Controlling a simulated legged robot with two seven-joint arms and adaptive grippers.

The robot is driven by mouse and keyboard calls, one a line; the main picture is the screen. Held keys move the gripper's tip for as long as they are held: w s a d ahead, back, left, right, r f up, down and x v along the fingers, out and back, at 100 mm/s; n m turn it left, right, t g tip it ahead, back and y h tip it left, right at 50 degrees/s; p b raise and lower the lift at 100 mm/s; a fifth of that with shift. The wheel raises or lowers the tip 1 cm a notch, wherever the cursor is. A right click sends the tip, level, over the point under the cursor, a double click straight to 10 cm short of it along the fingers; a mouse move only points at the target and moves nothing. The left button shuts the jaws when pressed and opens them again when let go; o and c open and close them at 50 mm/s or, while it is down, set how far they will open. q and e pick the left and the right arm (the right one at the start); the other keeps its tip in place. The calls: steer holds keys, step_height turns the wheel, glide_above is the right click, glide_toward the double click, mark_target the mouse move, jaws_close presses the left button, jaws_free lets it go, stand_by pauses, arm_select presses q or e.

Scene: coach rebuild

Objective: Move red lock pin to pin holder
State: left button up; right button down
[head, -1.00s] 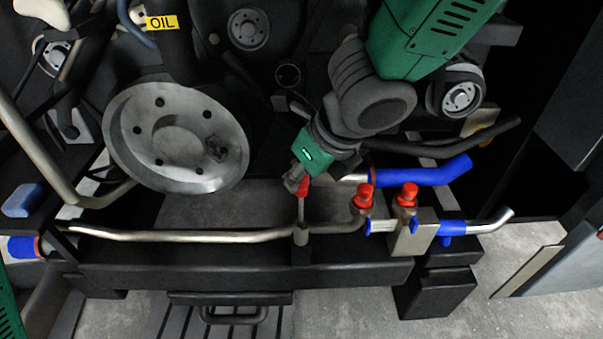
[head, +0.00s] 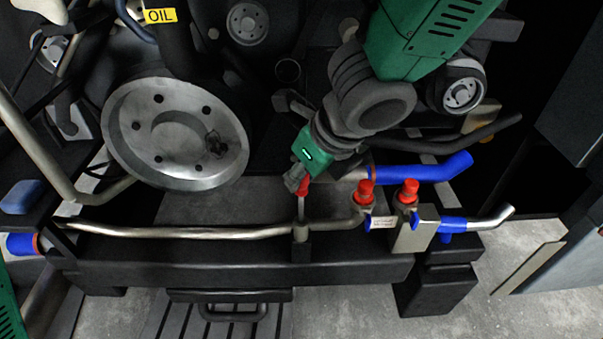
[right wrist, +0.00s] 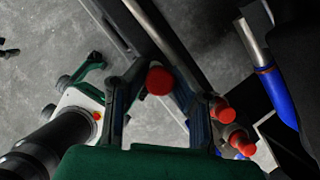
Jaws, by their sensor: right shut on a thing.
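The red lock pin (head: 303,187) has a red head and a thin, pale shaft. It stands about upright over a small dark socket (head: 301,232) on the front beam. I cannot tell whether the shaft is inside the socket or whether this socket is the pin holder. My right gripper (head: 297,181) comes down from the upper right and is shut on the red head. In the right wrist view the round red head (right wrist: 159,81) shows between the two fingers (right wrist: 160,100). My left gripper is out of view.
Two red caps (head: 366,191) (head: 407,192) stand on fittings just right of the pin. A blue hose (head: 425,171) and a metal block (head: 412,236) lie near them. A metal pipe (head: 180,232) runs along the front beam. A large pulley (head: 175,133) is at the left.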

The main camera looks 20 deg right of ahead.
mark_target(307, 194)
stand_by(0.5)
steer(key=shift+f+b, duration=0.3)
steer(key=shift+f, duration=0.15)
steer(key=shift+f, duration=0.1)
steer(key=shift+f+b, duration=1.25)
steer(key=shift+f+b, duration=0.85)
steer(key=shift+f, duration=0.05)
steer(key=c, duration=0.9)
jaws_free()
